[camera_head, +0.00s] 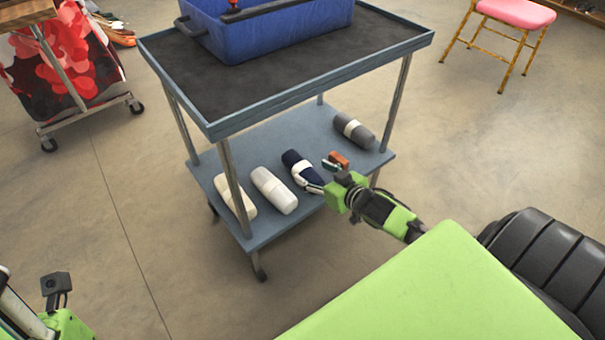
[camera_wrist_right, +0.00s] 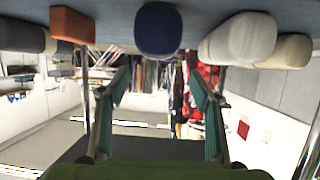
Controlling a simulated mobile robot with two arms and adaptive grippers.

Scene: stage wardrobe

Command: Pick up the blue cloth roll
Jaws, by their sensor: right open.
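The blue cloth roll (camera_head: 299,169) is dark navy with a white band. It lies on the lower shelf (camera_head: 225,169) of the cart. It also shows end-on at the top of the right wrist view (camera_wrist_right: 158,28), which is upside down. My right gripper (camera_head: 321,177) is open and empty at the near end of the roll, its fingers to either side of the roll's line. In the wrist view the fingers (camera_wrist_right: 160,88) stand apart with a gap to the roll.
An orange block (camera_head: 338,159) lies just right of the blue roll. A grey roll (camera_head: 354,130) is farther right; a white roll (camera_head: 273,190) and a cream roll (camera_head: 235,196) lie left. The cart's top (camera_head: 290,59), bearing a blue bin (camera_head: 265,30), and its posts overhang the shelf.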

